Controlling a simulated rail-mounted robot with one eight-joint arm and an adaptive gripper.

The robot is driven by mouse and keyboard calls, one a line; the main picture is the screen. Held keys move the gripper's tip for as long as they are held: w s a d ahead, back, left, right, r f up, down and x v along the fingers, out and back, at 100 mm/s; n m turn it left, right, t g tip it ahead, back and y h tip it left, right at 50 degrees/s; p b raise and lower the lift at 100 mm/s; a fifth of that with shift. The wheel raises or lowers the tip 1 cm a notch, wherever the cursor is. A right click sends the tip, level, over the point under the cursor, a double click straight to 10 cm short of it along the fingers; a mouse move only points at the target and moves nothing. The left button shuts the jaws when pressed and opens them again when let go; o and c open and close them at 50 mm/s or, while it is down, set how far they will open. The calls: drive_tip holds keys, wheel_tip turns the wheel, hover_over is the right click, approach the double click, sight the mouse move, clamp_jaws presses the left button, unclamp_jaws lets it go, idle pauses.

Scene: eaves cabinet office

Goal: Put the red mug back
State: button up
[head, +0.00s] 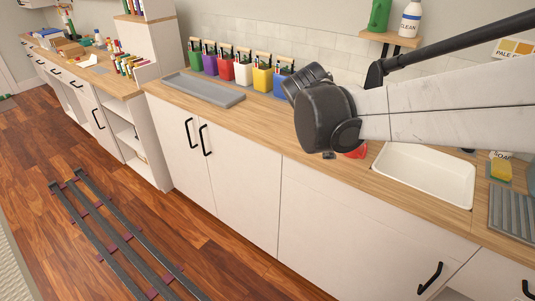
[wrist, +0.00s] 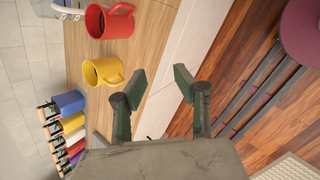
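The red mug (wrist: 105,22) stands on the wooden counter at the top of the wrist view, with its handle toward the right of that picture. In the head view a bit of red (head: 357,153), probably this mug, shows below my arm, and the rest is hidden. A yellow mug (wrist: 100,72) stands beside it, closer to my gripper. My gripper (wrist: 160,87) is open with its two fingers apart and nothing between them. It hangs near the counter's front edge, apart from both mugs. In the head view my arm hides the yellow mug.
A row of coloured boxes (head: 243,73) holding tools stands along the wall, behind a grey tray (head: 203,91). A white basin (head: 429,176) is to the right, with a ridged grey mat (head: 511,212) beyond it.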

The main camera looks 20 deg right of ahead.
drive_tip(key=s+a+m+t+y, duration=0.2)
drive_tip(key=s+a+m, duration=0.3)
drive_tip(key=a, duration=0.3)
drive_tip(key=s+a+m+t+y, duration=0.2)
drive_tip(key=s+a+m+y, duration=0.2)
drive_tip(key=s+a+m, duration=0.2)
drive_tip(key=shift+s+a+m, duration=0.2)
drive_tip(key=shift+a+m, duration=0.2)
drive_tip(key=shift+a, duration=0.65)
